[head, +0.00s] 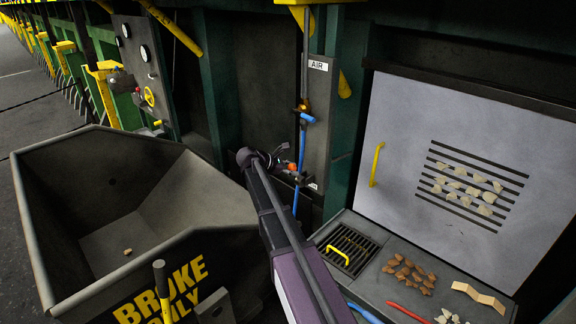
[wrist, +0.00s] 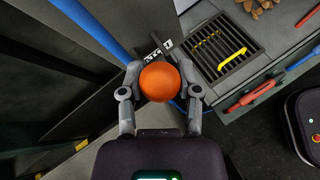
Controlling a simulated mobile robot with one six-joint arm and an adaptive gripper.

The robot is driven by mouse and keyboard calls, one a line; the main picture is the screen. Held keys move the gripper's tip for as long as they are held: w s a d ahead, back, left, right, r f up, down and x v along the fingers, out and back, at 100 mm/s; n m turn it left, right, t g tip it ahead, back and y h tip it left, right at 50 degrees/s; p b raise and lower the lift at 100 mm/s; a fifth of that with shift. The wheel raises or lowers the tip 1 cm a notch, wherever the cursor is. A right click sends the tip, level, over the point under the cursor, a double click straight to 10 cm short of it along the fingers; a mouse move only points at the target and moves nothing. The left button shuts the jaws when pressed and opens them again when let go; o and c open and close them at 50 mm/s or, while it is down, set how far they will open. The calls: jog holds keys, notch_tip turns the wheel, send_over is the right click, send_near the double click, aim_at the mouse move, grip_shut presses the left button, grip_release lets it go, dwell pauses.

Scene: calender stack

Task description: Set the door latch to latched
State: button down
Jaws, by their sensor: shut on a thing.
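My gripper (wrist: 160,74) is shut on a smooth orange ball (wrist: 161,83), one grey finger on each side. In the head view my gripper (head: 287,172) is at mid-frame, in front of the dark wall below the AIR panel, with a bit of orange (head: 292,167) showing at it. Whether the ball is loose or a knob fixed to something is hidden. A pale grey door or panel (head: 400,130) with dark slots and a yellow handle (head: 376,165) stands at the right, apart from my gripper. I cannot make out a door latch for certain.
A dark broke bin (head: 190,190) stands at the left. A blue hose (head: 300,165) runs down the AIR panel (head: 320,110) close to my gripper. A bench (head: 370,285) at lower right bears a grate (head: 345,248) and several small pieces.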

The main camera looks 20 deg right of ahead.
jog(key=d+y+p, duration=0.1)
jog(key=p, duration=0.1)
jog(key=w+r+y+p, duration=0.1)
jog(key=shift+w+d+r+n+p, duration=0.15)
jog(key=shift+d+r+n+p, duration=0.1)
jog(key=shift+d+n+p, duration=0.1)
jog(key=shift+w+d+r+g+y+p, duration=0.15)
jog(key=shift+d+g+y+p, duration=0.1)
jog(key=shift+d+y+p, duration=0.2)
jog(key=shift+w+d+f+g+y+p, duration=0.15)
jog(key=shift+d+g+y+p, duration=0.15)
jog(key=shift+y+p, duration=0.2)
jog(key=shift+w+d+n+g+y+p, duration=0.2)
jog(key=shift+d+n+g+y+p, duration=0.05)
jog(key=shift+d+y+p, duration=0.55)
jog(key=shift+a, duration=0.1)
jog(key=shift+c, duration=1.5)
grip_release()
jog(key=shift+s, duration=0.1)
jog(key=shift+s+a+f, duration=0.1)
jog(key=shift+f, duration=0.05)
